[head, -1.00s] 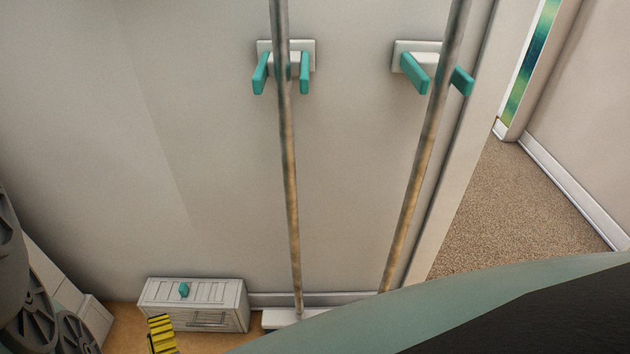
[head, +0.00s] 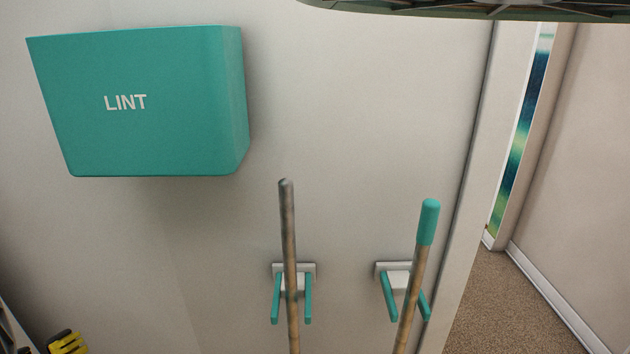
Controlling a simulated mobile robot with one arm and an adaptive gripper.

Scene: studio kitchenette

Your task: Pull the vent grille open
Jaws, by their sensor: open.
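Most of the gripper is cut off by the frame. Nothing is seen held in the visible part, and it touches nothing that I can see.
A teal LINT box (head: 150,140) hangs on the wall at upper left. Two poles stand in teal-pronged wall holders (head: 294,268) (head: 396,275). A doorway with carpet (head: 490,300) opens at right. A dark teal-rimmed shape crosses the top.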

